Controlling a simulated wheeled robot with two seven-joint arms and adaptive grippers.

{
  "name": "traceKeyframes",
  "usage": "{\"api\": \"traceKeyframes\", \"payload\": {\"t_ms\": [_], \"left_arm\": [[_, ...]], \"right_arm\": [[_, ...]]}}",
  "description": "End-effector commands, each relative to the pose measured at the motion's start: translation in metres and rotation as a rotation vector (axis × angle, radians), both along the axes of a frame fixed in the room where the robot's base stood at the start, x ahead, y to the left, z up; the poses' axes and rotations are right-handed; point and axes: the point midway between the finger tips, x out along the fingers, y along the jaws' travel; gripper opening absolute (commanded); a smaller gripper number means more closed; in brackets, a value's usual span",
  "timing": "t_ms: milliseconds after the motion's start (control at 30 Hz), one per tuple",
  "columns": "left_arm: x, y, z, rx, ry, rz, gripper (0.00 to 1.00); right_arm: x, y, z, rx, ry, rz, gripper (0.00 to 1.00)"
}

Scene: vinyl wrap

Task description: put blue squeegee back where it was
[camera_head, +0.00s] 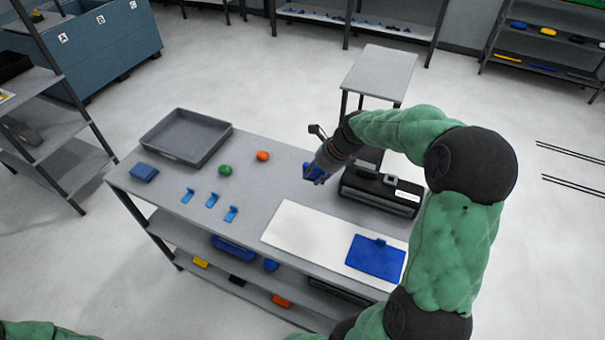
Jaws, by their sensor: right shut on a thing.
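My right gripper (319,166) is over the far edge of the grey table, left of the black case. It is shut on a small blue thing (313,174), which looks like the blue squeegee; the gripper hides part of it. I cannot tell whether it touches the tabletop. Only a bit of my left arm shows at the bottom left; its gripper is out of view.
The table (262,190) bears a grey tray (160,138), a blue block (144,172), a green object (225,170), an orange object (263,155), small blue clips (212,200), a black case (381,190) and a white board (304,228) with a blue sheet (375,260).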

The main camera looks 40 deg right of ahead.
Motion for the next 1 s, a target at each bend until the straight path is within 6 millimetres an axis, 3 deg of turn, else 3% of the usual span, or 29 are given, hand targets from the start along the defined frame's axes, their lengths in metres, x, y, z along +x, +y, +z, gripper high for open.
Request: {"api": "traceKeyframes", "payload": {"t_ms": [167, 567, 800, 1000], "left_arm": [[0.000, 0.000, -0.003, 0.000, 0.000, 0.000, 0.37], [0.000, 0.000, -0.018, 0.000, 0.000, 0.000, 0.37], [0.000, 0.000, -0.030, 0.000, 0.000, 0.000, 0.37], [0.000, 0.000, -0.034, 0.000, 0.000, 0.000, 0.37]], "right_arm": [[0.008, -0.010, -0.004, 0.005, -0.004, -0.059, 0.00], [0.077, -0.037, -0.039, 0.005, -0.004, -0.053, 0.00], [0.109, -0.050, -0.076, 0.005, -0.003, -0.053, 0.00], [0.122, -0.056, -0.091, 0.004, -0.004, -0.054, 0.00]]}}
